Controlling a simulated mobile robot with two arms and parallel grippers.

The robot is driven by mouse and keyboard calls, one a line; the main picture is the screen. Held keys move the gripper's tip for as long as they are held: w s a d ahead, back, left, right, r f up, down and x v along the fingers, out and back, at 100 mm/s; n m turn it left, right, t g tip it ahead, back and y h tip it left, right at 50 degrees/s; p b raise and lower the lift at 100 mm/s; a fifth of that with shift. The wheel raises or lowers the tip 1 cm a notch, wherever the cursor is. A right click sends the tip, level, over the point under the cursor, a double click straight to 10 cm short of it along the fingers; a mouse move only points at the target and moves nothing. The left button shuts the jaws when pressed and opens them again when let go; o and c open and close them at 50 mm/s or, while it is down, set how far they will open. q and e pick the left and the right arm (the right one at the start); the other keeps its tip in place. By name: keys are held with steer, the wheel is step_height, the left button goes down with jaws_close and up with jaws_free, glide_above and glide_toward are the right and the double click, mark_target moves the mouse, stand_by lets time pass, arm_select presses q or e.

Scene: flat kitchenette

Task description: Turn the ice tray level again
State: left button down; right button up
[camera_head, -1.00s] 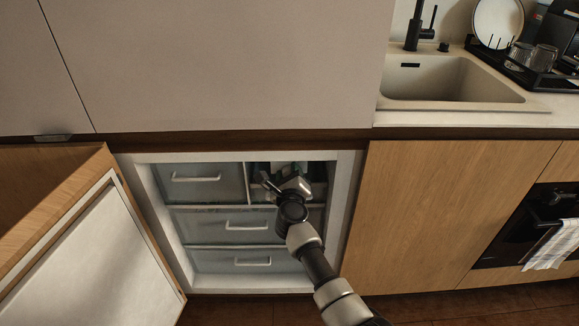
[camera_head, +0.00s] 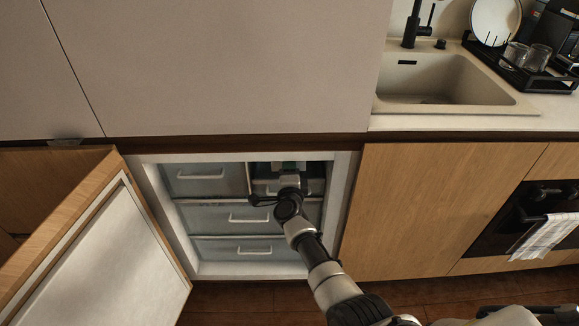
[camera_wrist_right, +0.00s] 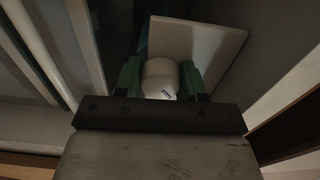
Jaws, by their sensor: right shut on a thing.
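My right gripper (camera_head: 290,170) reaches into the upper right compartment of the open freezer (camera_head: 346,190). In the right wrist view its green fingers (camera_wrist_right: 160,78) are shut on a rounded white knob (camera_wrist_right: 161,75), one finger on each side. A pale square plate (camera_wrist_right: 208,42) stands just behind the knob and looks tilted in that view. I cannot make out the ice tray itself; the gripper and the dark compartment hide that area. My left gripper is not in view.
The open freezer door (camera_head: 100,250) stands at the left. Closed drawers with white handles (camera_head: 249,218) fill the left and lower freezer. A wooden cabinet front (camera_head: 430,210) is at the right, below the sink (camera_head: 440,80).

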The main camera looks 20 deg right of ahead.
steer(key=n+p, duration=0.2)
steer(key=n, duration=0.3)
steer(key=shift+a+n, duration=0.1)
steer(key=shift+n, duration=0.2)
steer(key=shift+n+p, duration=0.7)
steer(key=shift+n, duration=1.2)
steer(key=o, duration=0.9)
